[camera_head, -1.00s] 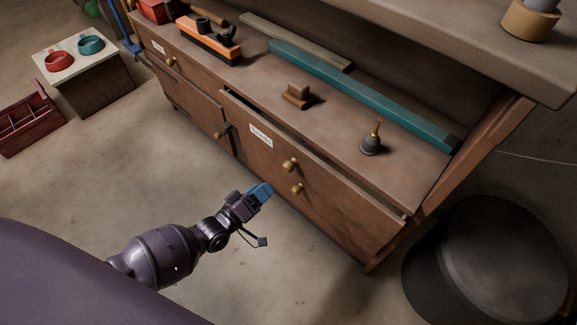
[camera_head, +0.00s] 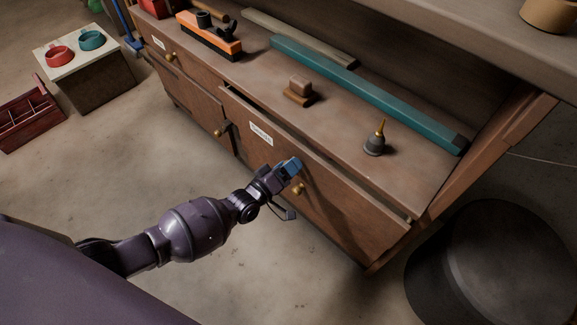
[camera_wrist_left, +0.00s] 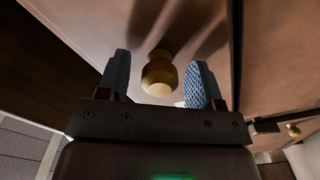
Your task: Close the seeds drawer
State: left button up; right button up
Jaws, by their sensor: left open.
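The labelled wooden drawer (camera_head: 261,133) is the wide upper one at the right of the cabinet. A dark gap behind its top edge shows it standing partly open. The label is too small to read. My right gripper is not in view.
On the cabinet top are a wooden block (camera_head: 299,91), an oil can (camera_head: 375,142), a teal beam (camera_head: 360,90) and an orange plane-like tool (camera_head: 208,38). A dark round bin (camera_head: 490,265) stands right. The floor in front is clear.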

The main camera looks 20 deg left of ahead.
pick_arm(q)
grip_shut()
jog(key=shift+w+d, duration=0.1)
jog(key=shift+w, duration=0.2)
jog(key=b+x, duration=0.1)
jog(key=x, duration=0.2)
jog(key=shift+f, duration=0.15)
grip_release()
